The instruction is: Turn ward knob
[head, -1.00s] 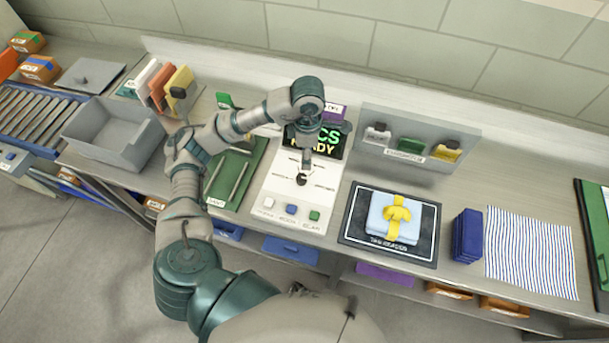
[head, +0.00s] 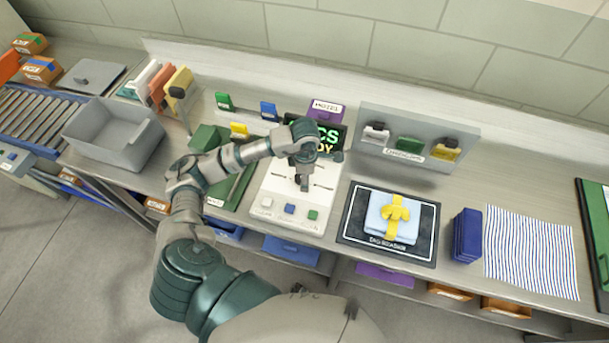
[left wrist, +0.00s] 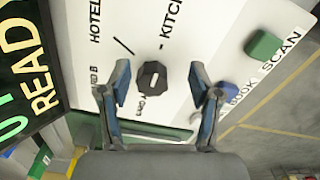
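The dark, many-sided knob (left wrist: 152,76) sits on the white panel (head: 268,190). The left wrist view shows a small pale mark on its face and printed labels around it, including HOTEL and KITCHEN, partly cut off. My left gripper (left wrist: 158,82) is open, with one finger on each side of the knob and a visible gap to each. In the head view the left gripper (head: 303,183) points down over the panel and largely hides the knob. My right gripper is in neither view.
White, blue (head: 290,209) and green (head: 313,215) buttons line the panel's front. A lit display (head: 328,140) stands behind. A black mat (head: 349,228) with a yellow-strapped light-blue pack (head: 380,220) lies right. A grey bin (head: 115,145) stands left.

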